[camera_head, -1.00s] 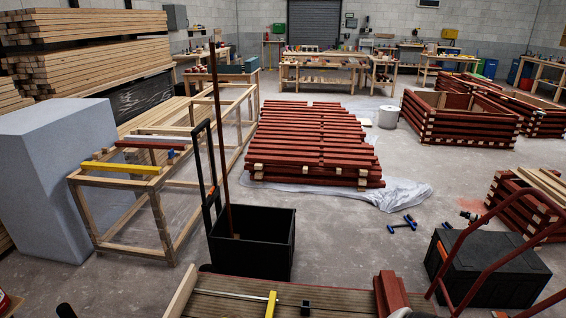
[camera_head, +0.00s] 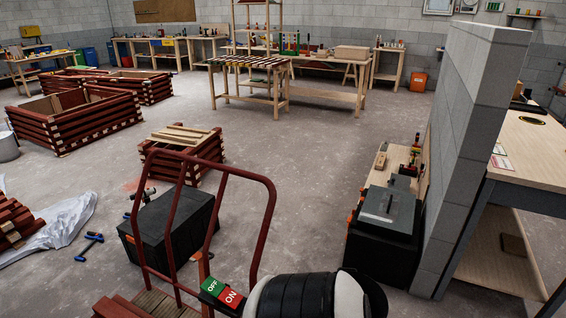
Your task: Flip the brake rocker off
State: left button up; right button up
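The brake rocker (camera_head: 221,292) is at the bottom of the view, left of the middle. It has a green half marked OFF on the left and a red half marked ON on the right. It sits beside a red tubular handle frame (camera_head: 268,222). I cannot tell which half is pressed in. A black ribbed and white link of my own arm (camera_head: 300,297) is just right of the rocker and close to its red half in the picture. No fingers of either gripper show.
A black toolbox (camera_head: 172,232) stands behind the handle frame. Red batten crates (camera_head: 72,122) are at the left. A grey block wall (camera_head: 465,150) and black cases (camera_head: 383,225) close off the right. The middle floor is open.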

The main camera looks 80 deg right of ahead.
aim_at(230, 298)
jog(key=z, duration=1.95)
